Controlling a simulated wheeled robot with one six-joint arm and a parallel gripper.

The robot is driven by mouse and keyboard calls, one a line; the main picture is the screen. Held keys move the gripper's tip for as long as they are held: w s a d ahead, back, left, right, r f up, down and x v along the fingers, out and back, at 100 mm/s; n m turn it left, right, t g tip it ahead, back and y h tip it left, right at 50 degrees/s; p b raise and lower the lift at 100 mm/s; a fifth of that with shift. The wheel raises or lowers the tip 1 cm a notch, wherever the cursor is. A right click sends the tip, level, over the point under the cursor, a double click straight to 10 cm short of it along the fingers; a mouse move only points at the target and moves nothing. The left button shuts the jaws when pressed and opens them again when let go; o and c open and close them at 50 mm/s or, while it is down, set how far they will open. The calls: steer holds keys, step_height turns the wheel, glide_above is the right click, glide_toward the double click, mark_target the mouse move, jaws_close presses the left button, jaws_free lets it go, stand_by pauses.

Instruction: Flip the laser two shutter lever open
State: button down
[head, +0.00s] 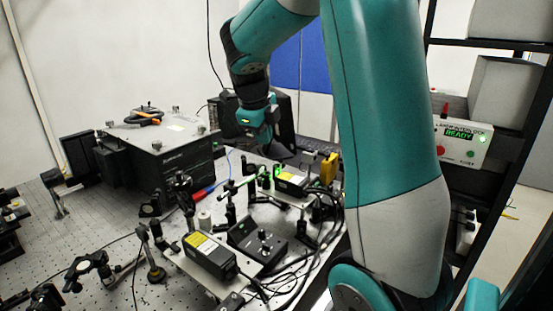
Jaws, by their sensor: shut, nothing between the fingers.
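Two black laser boxes with yellow labels stand on the optical bench (95,232). The nearer laser (209,255) is at the lower middle, and the farther laser (291,181) is right of centre with a green glow at its left end. I cannot read which one is laser two, and the shutter lever is too small to make out. My gripper (281,152) hangs from the wrist, pointing down, above and a little behind the farther laser. It is shut and empty, and looks apart from the laser. Its fingertips are dark and hard to see.
A large black instrument box (160,160) stands at the left back. A control box with a knob (257,243), optic posts and loose cables crowd the bench between the lasers. A yellow block (329,168) is beside the farther laser. An interlock box (462,142) shows READY.

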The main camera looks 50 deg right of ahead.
steer(key=d+f+p, duration=0.1)
steer(key=d+f, duration=0.1)
steer(key=f, duration=0.1)
steer(key=w+d+f+p, duration=0.1)
steer(key=d+f, duration=0.1)
steer(key=f, duration=0.1)
steer(key=d+f+p, duration=0.2)
steer(key=f, duration=0.1)
steer(key=shift+w+f, duration=0.1)
steer(key=shift+w, duration=0.1)
steer(key=shift+w+d+f, duration=0.2)
steer(key=shift+d, duration=0.4)
steer(key=shift+d+r+y+p, duration=0.2)
steer(key=shift+y+p, duration=0.1)
steer(key=shift+p, duration=0.15)
